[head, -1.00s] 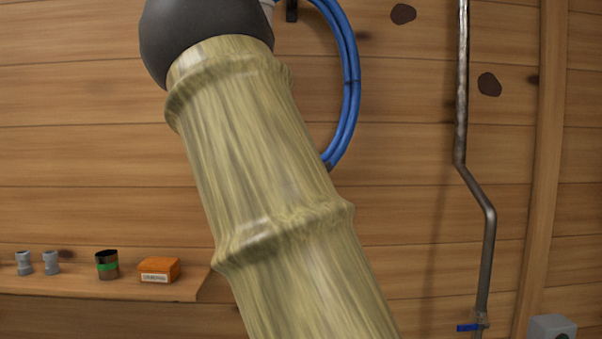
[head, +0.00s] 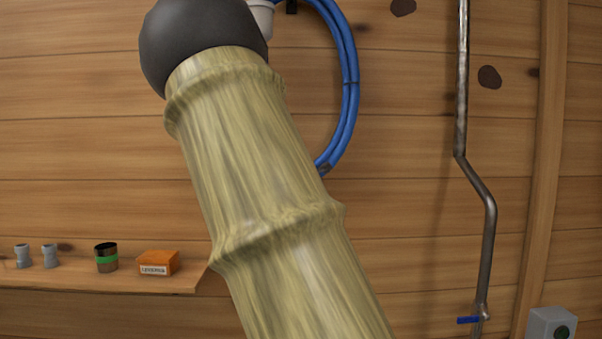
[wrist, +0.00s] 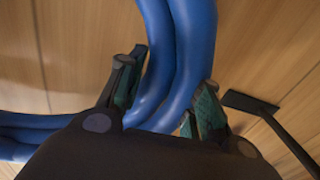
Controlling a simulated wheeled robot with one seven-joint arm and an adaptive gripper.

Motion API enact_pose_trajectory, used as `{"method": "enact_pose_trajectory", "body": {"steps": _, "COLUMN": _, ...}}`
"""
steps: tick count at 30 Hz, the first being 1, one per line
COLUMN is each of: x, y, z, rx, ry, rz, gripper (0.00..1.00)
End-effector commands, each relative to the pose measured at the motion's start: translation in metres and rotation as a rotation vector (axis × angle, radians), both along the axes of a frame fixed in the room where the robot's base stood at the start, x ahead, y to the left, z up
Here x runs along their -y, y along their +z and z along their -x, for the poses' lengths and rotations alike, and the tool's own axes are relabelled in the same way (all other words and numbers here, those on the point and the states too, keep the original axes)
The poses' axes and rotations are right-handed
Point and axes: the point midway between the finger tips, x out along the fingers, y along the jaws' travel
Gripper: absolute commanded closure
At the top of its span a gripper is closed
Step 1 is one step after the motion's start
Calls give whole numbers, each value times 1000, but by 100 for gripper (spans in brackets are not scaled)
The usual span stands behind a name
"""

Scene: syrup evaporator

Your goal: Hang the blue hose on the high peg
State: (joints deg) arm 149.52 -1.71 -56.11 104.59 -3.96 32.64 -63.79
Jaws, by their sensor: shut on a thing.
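The blue hose (head: 350,85) is a coil of several loops in front of the plank wall, partly hidden by my arm in the head view. In the wrist view the hose (wrist: 180,50) runs between the two teal-padded fingers of my gripper (wrist: 165,92), which is shut on it. The gripper itself is hidden or out of frame in the head view. A dark peg with a flat end plate (wrist: 250,103) stands to the right of the fingers in the wrist view, apart from the hose. A dark piece (head: 291,6) shows at the head view's top edge; I cannot tell whether it is this peg.
A metal pipe (head: 488,230) with a blue valve handle (head: 468,320) runs down the wall at right, near a grey box (head: 551,324). A shelf (head: 100,279) at lower left holds an orange box (head: 158,262), a dark jar (head: 106,257) and two grey fittings (head: 36,256).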

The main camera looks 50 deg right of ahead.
Motion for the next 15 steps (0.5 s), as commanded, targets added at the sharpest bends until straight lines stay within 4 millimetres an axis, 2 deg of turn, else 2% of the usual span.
{"method": "enact_pose_trajectory", "body": {"steps": 7, "x": 0, "y": 3, "z": 0, "rx": 3, "ry": 0, "rz": 2, "gripper": 100}}
{"method": "enact_pose_trajectory", "body": {"steps": 8, "x": 0, "y": 3, "z": 0, "rx": 3, "ry": 0, "rz": 2, "gripper": 64}}
{"method": "enact_pose_trajectory", "body": {"steps": 12, "x": 0, "y": 2, "z": 0, "rx": 3, "ry": 0, "rz": 2, "gripper": 40}}
{"method": "enact_pose_trajectory", "body": {"steps": 15, "x": 0, "y": 2, "z": 0, "rx": 2, "ry": 0, "rz": 1, "gripper": 40}}
